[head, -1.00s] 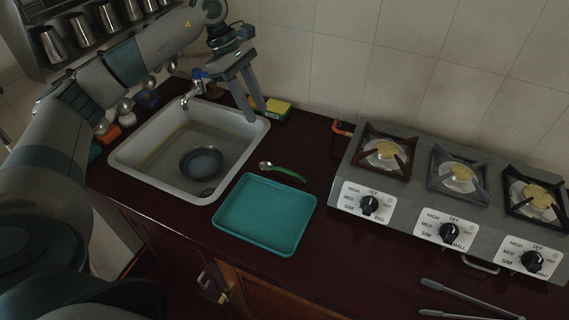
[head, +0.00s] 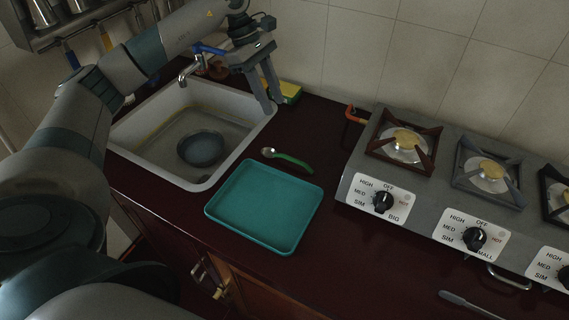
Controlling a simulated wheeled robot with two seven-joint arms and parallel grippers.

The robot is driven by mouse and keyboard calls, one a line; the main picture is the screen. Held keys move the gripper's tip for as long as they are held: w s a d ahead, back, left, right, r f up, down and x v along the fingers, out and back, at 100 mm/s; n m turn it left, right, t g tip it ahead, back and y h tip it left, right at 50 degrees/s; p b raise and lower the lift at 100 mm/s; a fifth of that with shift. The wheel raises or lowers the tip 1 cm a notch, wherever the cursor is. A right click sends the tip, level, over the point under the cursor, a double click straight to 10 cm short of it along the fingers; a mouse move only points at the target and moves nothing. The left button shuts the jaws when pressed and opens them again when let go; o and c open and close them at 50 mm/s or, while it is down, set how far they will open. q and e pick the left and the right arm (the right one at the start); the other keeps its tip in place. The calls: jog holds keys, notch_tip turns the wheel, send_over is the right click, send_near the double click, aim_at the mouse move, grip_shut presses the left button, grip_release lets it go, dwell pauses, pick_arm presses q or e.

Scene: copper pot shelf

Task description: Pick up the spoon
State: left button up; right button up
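The spoon (head: 289,160) has a green handle and a metal bowl. It lies on the dark red counter between the teal tray and the wall, with its bowl end to the left. My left gripper (head: 270,106) hangs above the sink's back right corner, behind and left of the spoon and apart from it. Its two fingers point down with a narrow gap between them, and nothing shows in the gap. My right gripper is not in view.
The teal tray (head: 264,206) lies in front of the spoon. The sink (head: 212,180) with a bowl (head: 200,148) in it is to the left. A yellow-green sponge (head: 290,92) sits by the wall. The stove (head: 448,185) is to the right. Bare counter lies between tray and stove.

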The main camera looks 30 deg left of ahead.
aim_at(286, 156)
pick_arm(q)
jog(key=shift+f+b, duration=0.4)
jog(key=shift+f, duration=0.2)
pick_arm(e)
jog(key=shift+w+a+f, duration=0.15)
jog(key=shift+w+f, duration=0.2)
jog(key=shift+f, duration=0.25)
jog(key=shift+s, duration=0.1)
